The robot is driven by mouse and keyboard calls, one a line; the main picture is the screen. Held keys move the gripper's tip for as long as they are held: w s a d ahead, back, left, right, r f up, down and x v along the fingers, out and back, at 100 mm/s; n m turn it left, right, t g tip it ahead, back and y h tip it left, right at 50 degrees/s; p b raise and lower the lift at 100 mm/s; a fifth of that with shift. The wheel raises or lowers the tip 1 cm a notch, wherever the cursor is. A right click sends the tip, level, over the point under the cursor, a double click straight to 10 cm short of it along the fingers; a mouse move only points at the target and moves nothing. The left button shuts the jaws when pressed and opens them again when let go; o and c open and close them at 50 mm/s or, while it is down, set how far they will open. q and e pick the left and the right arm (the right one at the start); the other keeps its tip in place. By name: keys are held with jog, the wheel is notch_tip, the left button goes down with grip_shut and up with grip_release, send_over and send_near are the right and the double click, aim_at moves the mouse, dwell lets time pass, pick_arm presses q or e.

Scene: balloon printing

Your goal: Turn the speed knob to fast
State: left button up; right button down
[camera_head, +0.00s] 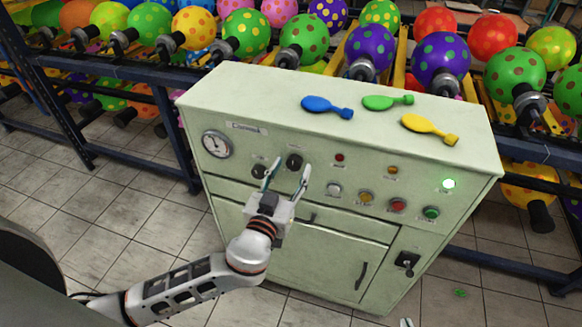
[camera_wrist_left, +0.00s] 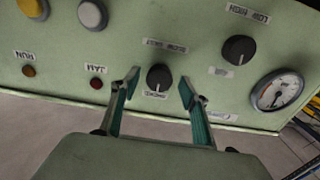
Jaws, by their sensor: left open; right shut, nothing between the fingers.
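The speed knob (camera_head: 294,161) is a black round knob on the green machine's front panel, right of another black knob (camera_head: 258,171). In the left wrist view the speed knob (camera_wrist_left: 159,77) sits between the fingertips, with upside-down labels above and below it; its pointer setting is too small to tell. My left gripper (camera_head: 286,172) is open, its two teal fingers pointing at the panel on either side of the knob (camera_wrist_left: 159,90). I see no clear contact with it. Only a small tip of my right gripper (camera_head: 406,322) shows at the bottom edge, empty.
A round gauge (camera_head: 216,144) is at the panel's left. Blue, green and yellow flat balloons (camera_head: 327,107) lie on the machine top (camera_head: 250,95). Racks of dotted balloons stand behind.

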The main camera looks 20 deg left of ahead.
pick_arm(q)
jog(key=shift+w, duration=0.25)
jog(key=c, duration=1.1)
